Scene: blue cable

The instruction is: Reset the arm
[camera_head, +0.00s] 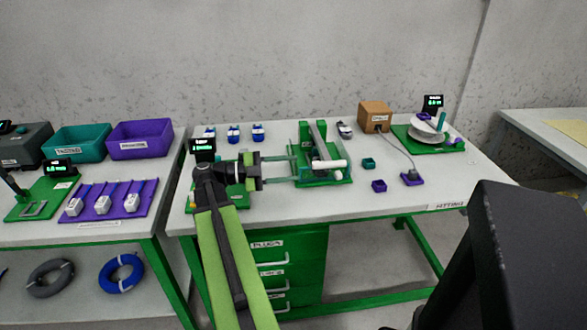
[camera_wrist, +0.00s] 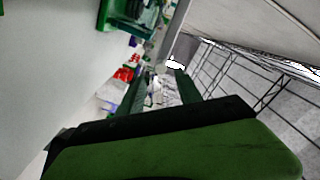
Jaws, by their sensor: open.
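My gripper (camera_head: 294,169) is open at the left side of the green press-like fixture (camera_head: 335,180) on the fitting table. Its two fingers are spread apart and point right in the head view; I cannot tell whether they touch the fixture. I see nothing between them in that view. My arm reaches up from the bottom of the picture, over the table's front edge. In the wrist view the gripper's fingers (camera_wrist: 160,84) are also apart, and the scene beyond them is tilted and blurred. A blue cable coil (camera_head: 121,273) lies on the shelf under the left table.
Several blue-and-white plugs (camera_head: 233,134) stand at the table's back left. A brown box (camera_head: 375,117), a white reel (camera_head: 428,130) and small bins (camera_head: 379,186) are to the right. The left table carries a purple tray (camera_head: 105,213). The front right tabletop is clear.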

